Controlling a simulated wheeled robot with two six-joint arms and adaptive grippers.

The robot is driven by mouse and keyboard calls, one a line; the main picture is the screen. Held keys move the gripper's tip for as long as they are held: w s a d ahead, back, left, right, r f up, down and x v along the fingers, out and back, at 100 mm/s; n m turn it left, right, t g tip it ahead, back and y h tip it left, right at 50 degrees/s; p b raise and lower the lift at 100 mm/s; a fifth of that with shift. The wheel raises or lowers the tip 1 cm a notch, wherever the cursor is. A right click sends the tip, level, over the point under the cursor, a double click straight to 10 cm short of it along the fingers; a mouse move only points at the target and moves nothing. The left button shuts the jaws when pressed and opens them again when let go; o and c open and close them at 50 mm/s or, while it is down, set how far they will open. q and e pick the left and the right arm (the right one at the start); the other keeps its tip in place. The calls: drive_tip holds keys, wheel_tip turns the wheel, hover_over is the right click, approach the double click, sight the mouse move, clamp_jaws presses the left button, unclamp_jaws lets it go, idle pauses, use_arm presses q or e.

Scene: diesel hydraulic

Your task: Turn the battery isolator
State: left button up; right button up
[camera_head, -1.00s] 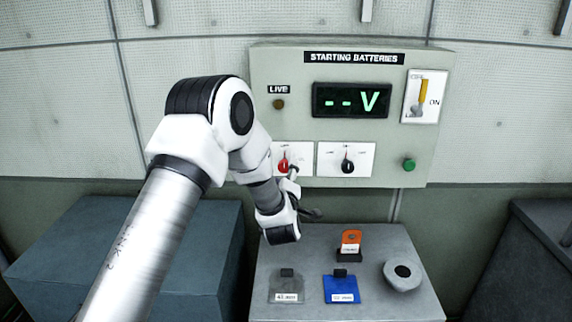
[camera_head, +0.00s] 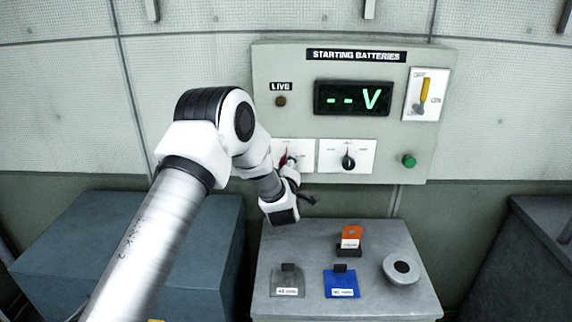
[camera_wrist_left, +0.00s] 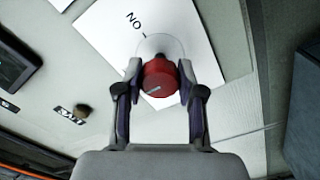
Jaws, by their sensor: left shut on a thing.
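The battery isolator is a red rotary knob (camera_wrist_left: 160,82) on a white plate (camera_wrist_left: 205,22) at the lower left of the grey panel. In the head view the red knob (camera_head: 283,158) is partly hidden by my left gripper (camera_head: 290,163). In the left wrist view my left gripper (camera_wrist_left: 160,88) has its two fingers on either side of the knob, shut on it. My right gripper is not in view.
The panel (camera_head: 270,60) also carries a display (camera_head: 352,98) reading "--V", a black knob (camera_head: 348,162), a green button (camera_head: 409,161) and a yellow lever (camera_head: 424,90). Below, a grey bench (camera_head: 385,300) holds tags (camera_head: 341,286), an orange-topped item (camera_head: 351,234) and a round grey item (camera_head: 401,270).

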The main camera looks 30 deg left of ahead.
use_arm(q)
drive_tip(key=m+b, duration=0.1)
drive_tip(key=m, duration=0.2)
drive_tip(key=shift+m, duration=0.3)
drive_tip(key=m, duration=0.4)
drive_tip(key=shift+r+m+b, duration=0.15)
drive_tip(key=shift+m+b, duration=0.15)
drive_tip(key=m, duration=0.4)
drive_tip(key=shift+r+m+p, duration=0.1)
drive_tip(key=shift+m+p, duration=0.2)
drive_tip(key=shift+w+m+p, duration=0.1)
drive_tip(key=shift+m+p, duration=0.5)
drive_tip(key=shift+m, duration=1.9)
drive_tip(key=o, duration=0.9)
drive_tip(key=shift+o, duration=1.3)
